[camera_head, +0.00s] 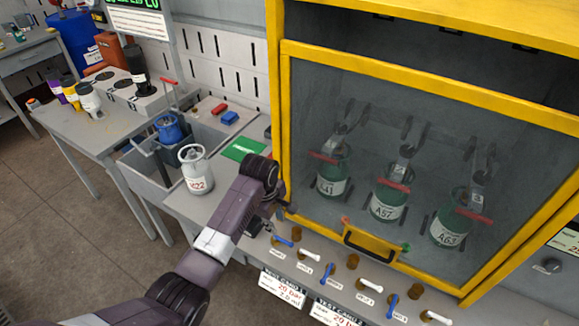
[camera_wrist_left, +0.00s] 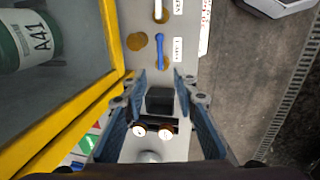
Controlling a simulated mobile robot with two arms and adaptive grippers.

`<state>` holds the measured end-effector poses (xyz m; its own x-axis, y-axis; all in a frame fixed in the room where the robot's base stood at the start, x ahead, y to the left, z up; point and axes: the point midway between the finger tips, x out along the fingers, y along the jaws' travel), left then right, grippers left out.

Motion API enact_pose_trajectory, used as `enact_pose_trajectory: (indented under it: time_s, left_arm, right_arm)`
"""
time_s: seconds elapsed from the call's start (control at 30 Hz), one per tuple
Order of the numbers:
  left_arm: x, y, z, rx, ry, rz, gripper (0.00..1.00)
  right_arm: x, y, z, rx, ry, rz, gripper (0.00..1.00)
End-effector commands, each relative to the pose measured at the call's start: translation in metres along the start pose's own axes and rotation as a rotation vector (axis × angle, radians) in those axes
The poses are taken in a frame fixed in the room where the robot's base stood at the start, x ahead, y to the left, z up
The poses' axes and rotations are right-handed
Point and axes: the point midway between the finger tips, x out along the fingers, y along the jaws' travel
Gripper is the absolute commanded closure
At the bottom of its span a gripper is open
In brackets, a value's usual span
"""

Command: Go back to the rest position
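My left arm reaches in from the bottom left of the head view, and its wrist is beside the lower left corner of the yellow-framed cabinet (camera_head: 283,120). The left gripper is largely hidden behind the wrist there. In the left wrist view the left gripper (camera_wrist_left: 160,82) has its two blue-grey fingers apart. A dark block and two small round white dials show between and below the fingers; I cannot tell whether they touch. No cylinder is between the fingers. My right gripper is in neither view.
Green cylinders (camera_head: 389,202) stand behind the cabinet's closed window. A row of blue and white valve handles (camera_head: 310,254) lines the ledge below it. A grey-white cylinder (camera_head: 196,170) stands on the bench to the left, near a blue cylinder (camera_head: 169,128). Floor is clear at far left.

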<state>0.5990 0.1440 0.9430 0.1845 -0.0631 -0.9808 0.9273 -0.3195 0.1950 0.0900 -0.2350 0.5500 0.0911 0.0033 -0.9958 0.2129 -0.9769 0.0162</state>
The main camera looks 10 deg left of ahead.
Motion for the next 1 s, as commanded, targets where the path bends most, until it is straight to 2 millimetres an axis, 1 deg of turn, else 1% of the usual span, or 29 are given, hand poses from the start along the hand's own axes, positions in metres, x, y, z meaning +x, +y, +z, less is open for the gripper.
enact_pose_trajectory:
  time_s: [0.17, 0.27, 0.37, 0.4, 0.47, 0.5, 0.57, 0.6, 0.7, 0.8, 0.9, 1.0]
  left_arm:
    - [0.002, -0.004, 0.001, 0.014, -0.001, 0.001, 0.73]
    - [0.007, -0.020, 0.006, 0.081, -0.004, 0.005, 0.73]
    - [0.013, -0.052, 0.013, 0.215, -0.005, 0.015, 0.73]
    - [0.015, -0.068, 0.017, 0.284, -0.004, 0.020, 0.73]
    - [0.015, -0.093, 0.022, 0.393, 0.000, 0.030, 0.73]
    - [0.014, -0.110, 0.024, 0.464, 0.006, 0.035, 0.73]
    - [0.010, -0.135, 0.028, 0.573, 0.014, 0.043, 0.73]
    - [0.006, -0.152, 0.031, 0.645, 0.021, 0.047, 0.73]
    - [-0.008, -0.192, 0.036, 0.820, 0.042, 0.053, 0.73]
    - [-0.023, -0.222, 0.039, 0.963, 0.065, 0.054, 0.73]
    - [-0.037, -0.244, 0.041, 1.069, 0.081, 0.052, 0.73]
    - [-0.050, -0.261, 0.042, 1.156, 0.096, 0.049, 0.73]
  right_arm:
    - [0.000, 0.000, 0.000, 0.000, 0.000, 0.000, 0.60]
    - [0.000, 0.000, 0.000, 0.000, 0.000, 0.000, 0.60]
    - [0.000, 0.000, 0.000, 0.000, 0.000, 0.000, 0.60]
    - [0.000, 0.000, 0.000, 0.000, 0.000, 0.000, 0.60]
    - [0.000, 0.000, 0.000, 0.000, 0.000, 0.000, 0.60]
    - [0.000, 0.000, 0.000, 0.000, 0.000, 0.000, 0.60]
    - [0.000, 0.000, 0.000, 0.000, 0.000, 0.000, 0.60]
    - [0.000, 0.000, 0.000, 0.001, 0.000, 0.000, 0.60]
    - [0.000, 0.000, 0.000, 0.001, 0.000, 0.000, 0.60]
    - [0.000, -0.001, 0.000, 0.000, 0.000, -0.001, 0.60]
    - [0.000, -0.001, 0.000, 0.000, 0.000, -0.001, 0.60]
    - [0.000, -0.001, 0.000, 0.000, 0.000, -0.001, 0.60]
